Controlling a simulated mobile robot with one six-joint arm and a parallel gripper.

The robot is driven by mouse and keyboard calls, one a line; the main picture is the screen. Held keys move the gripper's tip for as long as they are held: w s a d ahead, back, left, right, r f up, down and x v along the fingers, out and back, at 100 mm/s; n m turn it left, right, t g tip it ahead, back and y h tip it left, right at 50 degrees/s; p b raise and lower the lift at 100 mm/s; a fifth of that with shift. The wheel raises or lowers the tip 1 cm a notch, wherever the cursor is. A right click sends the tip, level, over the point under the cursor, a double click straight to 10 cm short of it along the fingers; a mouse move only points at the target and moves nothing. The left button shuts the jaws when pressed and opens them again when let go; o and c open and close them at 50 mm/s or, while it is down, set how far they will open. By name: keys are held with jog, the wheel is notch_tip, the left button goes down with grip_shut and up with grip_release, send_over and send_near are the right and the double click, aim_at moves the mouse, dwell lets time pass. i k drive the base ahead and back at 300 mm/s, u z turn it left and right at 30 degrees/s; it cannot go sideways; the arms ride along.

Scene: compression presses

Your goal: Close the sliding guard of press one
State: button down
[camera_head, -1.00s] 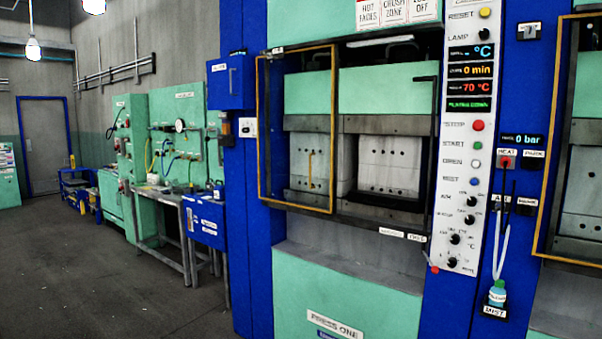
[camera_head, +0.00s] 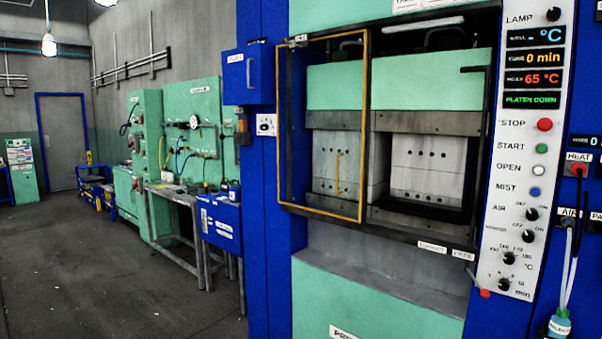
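Press one (camera_head: 380,300) stands at the right of the head view, a blue and green machine with its name label partly cut off at the bottom edge. Its sliding guard (camera_head: 364,130) is a yellow-edged frame with a yellow handle (camera_head: 337,175). The guard covers the left part of the press opening. The right part of the opening is uncovered, showing grey mould blocks (camera_head: 427,165) below a green upper block (camera_head: 430,80). My gripper is not in view.
A control panel (camera_head: 525,150) with displays and buttons is right of the opening; one display reads PLATEN DOWN. A hose and bottle (camera_head: 559,325) hang at lower right. A workbench (camera_head: 172,190) stands left. The floor (camera_head: 120,280) at left front is clear.

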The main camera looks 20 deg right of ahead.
aim_at(366, 33)
jog(key=u, duration=0.45)
jog(key=i, duration=0.8)
jog(key=u, duration=0.5)
jog(key=i, duration=0.7)
jog(key=u, duration=0.25)
